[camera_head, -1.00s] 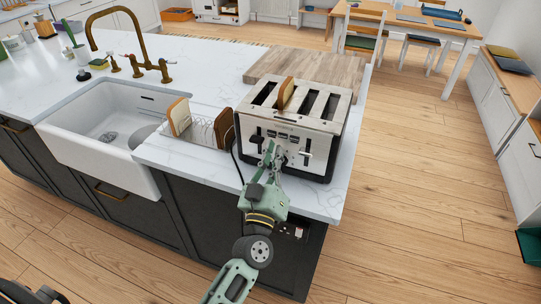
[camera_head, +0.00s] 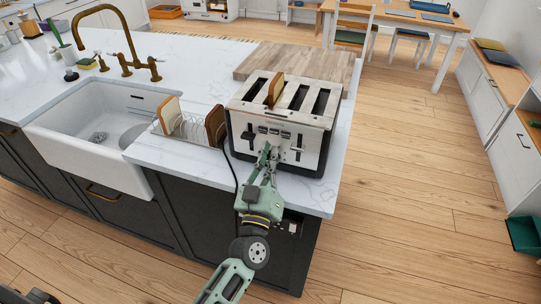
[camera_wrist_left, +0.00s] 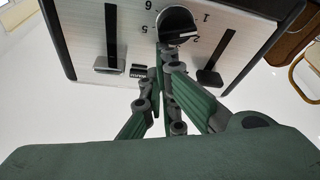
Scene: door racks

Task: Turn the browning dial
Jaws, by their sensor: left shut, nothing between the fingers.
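The silver toaster (camera_head: 285,115) stands on the counter's corner, with a slice of bread (camera_head: 275,90) upright in one slot. In the left wrist view the round black browning dial (camera_wrist_left: 177,24) is on the toaster's front, ringed by numbers, between two black levers. My left gripper (camera_head: 266,152) is in front of the toaster's face, its fingers closed together and empty. In the left wrist view its fingertips (camera_wrist_left: 163,50) are at the dial's lower left edge; I cannot tell whether they touch it. In the head view the gripper covers the dial. My right gripper is not in view.
A wire rack (camera_head: 190,127) with two bread slices stands left of the toaster, near the sink (camera_head: 97,121). A wooden board (camera_head: 298,62) lies behind the toaster. A black cord (camera_head: 234,170) hangs over the counter's front edge.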

